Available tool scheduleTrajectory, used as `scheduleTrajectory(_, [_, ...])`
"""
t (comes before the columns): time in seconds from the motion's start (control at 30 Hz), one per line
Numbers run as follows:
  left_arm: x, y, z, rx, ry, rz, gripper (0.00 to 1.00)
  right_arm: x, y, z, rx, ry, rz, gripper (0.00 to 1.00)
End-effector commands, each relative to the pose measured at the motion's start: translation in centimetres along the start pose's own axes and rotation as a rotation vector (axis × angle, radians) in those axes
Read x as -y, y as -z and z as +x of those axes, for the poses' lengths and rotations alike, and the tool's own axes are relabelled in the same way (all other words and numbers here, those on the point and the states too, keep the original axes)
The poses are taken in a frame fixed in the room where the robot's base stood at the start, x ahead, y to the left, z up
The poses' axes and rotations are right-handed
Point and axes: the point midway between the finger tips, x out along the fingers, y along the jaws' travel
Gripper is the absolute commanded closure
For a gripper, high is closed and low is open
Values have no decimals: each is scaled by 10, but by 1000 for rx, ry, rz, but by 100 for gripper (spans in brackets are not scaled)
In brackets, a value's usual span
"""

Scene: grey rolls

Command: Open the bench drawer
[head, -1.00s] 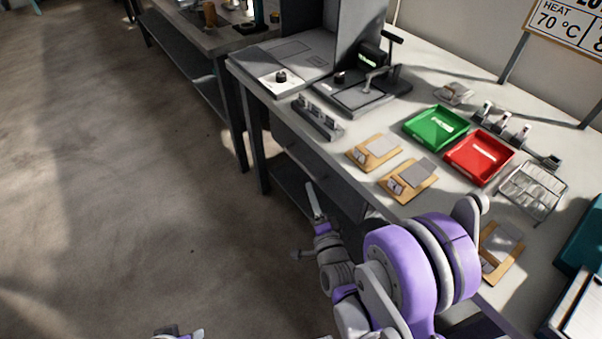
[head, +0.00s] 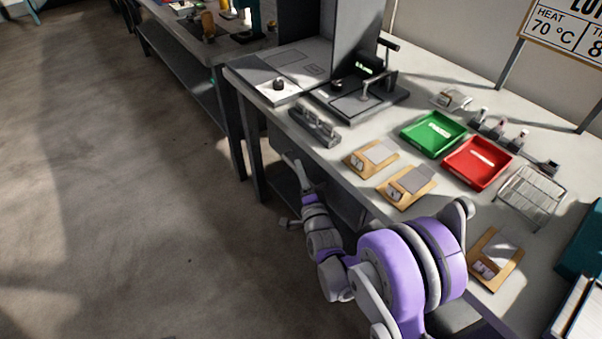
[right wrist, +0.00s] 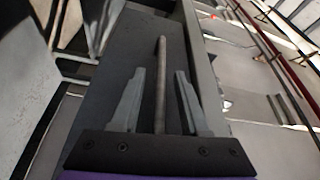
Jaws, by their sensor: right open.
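The bench drawer (head: 282,146) has a dark grey front under the worktop, partly hidden by my right arm in the head view. It looks closed. In the right wrist view its dark front (right wrist: 130,62) fills the middle, with a long bar handle (right wrist: 161,75) standing across it. My right gripper (head: 288,194) is open in front of the drawer. In the right wrist view the handle lies between the two open fingers (right wrist: 156,98), with a gap on each side. My left gripper is out of view.
The bench top (head: 375,227) overhangs close to my right arm. It carries a green tray (head: 416,143), a red tray (head: 458,174), wooden boards (head: 355,166) and a wire rack (head: 531,193). Clear floor (head: 130,220) lies to the left.

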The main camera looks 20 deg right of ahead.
Motion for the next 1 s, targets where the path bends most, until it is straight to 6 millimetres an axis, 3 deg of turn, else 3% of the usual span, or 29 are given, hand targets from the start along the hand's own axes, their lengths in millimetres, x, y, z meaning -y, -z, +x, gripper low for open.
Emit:
scheduleTrajectory(0.13, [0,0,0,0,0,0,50,0,0,0,0,0,0,57])
scheduleTrajectory(0.37, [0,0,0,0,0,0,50,0,0,0,0,0,-1,99])
scheduleTrajectory(1.0, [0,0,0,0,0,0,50,0,0,0,0,0,-1,100])
